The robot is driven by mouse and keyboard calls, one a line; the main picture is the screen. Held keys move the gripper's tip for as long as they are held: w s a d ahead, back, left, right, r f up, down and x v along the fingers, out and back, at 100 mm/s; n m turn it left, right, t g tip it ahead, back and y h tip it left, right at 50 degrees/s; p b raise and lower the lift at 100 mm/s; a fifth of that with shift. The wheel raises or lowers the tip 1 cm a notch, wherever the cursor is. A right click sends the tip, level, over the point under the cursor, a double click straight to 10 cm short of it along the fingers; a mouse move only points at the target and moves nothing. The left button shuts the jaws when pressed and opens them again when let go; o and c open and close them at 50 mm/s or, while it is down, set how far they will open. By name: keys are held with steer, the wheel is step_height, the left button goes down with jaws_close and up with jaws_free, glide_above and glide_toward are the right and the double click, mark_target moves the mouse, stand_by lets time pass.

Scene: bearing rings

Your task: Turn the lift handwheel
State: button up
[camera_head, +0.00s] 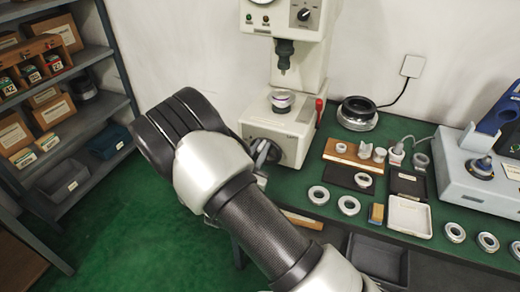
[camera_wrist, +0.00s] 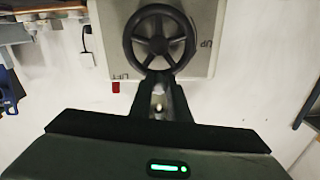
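The lift handwheel (camera_wrist: 131,45) is a dark, spoked wheel on the pale front of the machine, in the upper middle of the wrist view. In the head view, part of the handwheel (camera_head: 262,152) shows low on the white press, mostly hidden by my arm. My gripper (camera_wrist: 158,77) reaches up to the wheel's lower rim in the wrist view. A narrow gap shows between its fingers, and the tips overlap the rim. I cannot tell whether they grip it or only stand beside it. The head view hides the fingers behind my arm.
The press (camera_head: 288,120) has a red lever (camera_head: 319,108) at its right. The green bench right of it holds several rings, a white tray (camera_head: 408,217) and a grey instrument (camera_head: 480,180). A loaded shelf (camera_head: 85,120) stands left. Green floor lies open between.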

jaws_close()
steer(key=shift+d+m, duration=0.1)
steer(key=shift+m, duration=0.2)
